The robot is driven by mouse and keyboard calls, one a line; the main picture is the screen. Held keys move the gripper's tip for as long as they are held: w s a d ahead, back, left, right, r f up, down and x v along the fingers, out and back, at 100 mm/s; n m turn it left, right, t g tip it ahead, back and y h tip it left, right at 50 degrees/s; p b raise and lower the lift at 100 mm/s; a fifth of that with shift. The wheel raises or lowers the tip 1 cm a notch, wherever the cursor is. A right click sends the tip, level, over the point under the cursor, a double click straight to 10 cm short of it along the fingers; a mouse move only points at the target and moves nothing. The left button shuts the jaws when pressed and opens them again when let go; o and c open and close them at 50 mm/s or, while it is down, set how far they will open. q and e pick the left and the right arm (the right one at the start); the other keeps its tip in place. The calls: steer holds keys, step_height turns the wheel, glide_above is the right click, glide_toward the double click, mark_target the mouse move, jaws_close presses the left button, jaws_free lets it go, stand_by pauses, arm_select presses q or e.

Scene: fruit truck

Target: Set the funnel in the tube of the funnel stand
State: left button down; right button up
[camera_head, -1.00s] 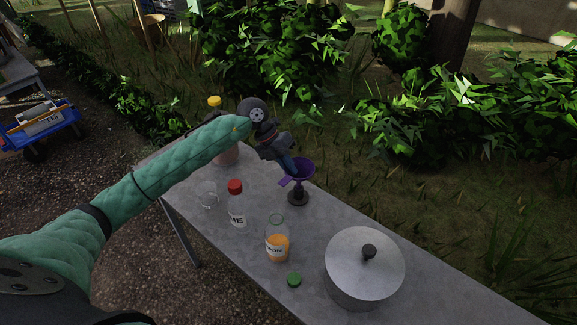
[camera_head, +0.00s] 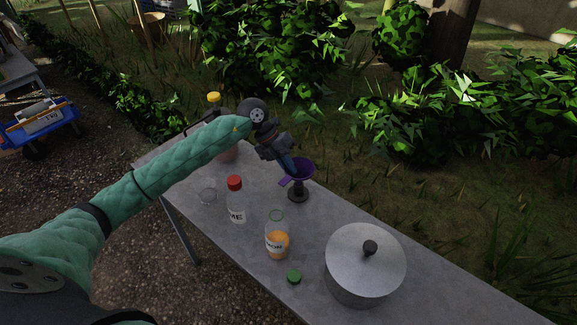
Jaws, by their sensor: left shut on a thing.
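The purple funnel (camera_head: 303,171) is over the dark funnel stand (camera_head: 298,193) on the grey table. The funnel looks roughly upright, with its lower end at the top of the stand. I cannot tell whether its spout is inside the tube. My left gripper (camera_head: 290,170) is shut on the funnel at its left rim, reaching down from the upper left. The fingers partly cover the funnel's left side. My right gripper is not in view.
Bushes grow behind.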

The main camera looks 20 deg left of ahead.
arm_select(q)
steer(key=shift+f+b, duration=0.45)
steer(key=shift+f, duration=0.35)
stand_by(0.4)
steer(key=c, duration=1.5)
jaws_free()
steer(key=shift+b+v, duration=1.25)
steer(key=shift+v, duration=2.7)
